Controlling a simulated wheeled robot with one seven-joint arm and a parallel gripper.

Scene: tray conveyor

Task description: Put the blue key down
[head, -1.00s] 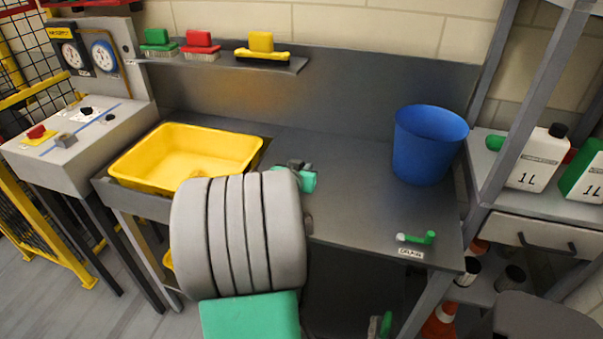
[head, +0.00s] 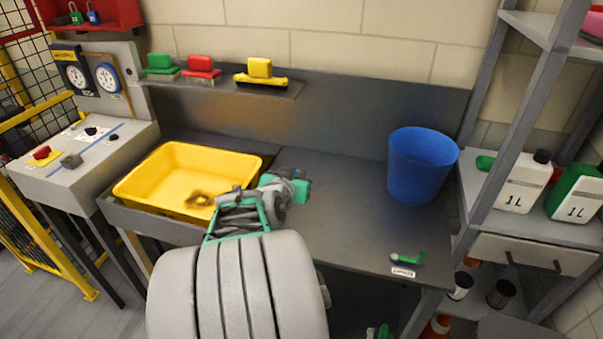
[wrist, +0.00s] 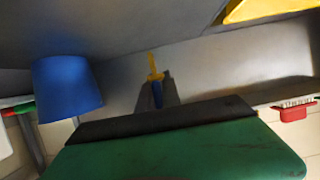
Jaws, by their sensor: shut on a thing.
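The blue key (wrist: 157,93) is between the fingers of my gripper (wrist: 158,98) in the wrist view. Its blue part sits between the dark fingers, and a yellow part sticks out past the tips. In the head view my gripper (head: 292,190) is above the grey worktop (head: 345,215), just right of the yellow basin (head: 135,190). I cannot make out the key in the head view. Whether the key touches any surface is not clear.
A blue bucket (head: 418,170) stands on the worktop's right side, with a green-handled valve (head: 408,258) near the front edge. A control box (head: 80,155) stands left. The worktop between basin and bucket is clear.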

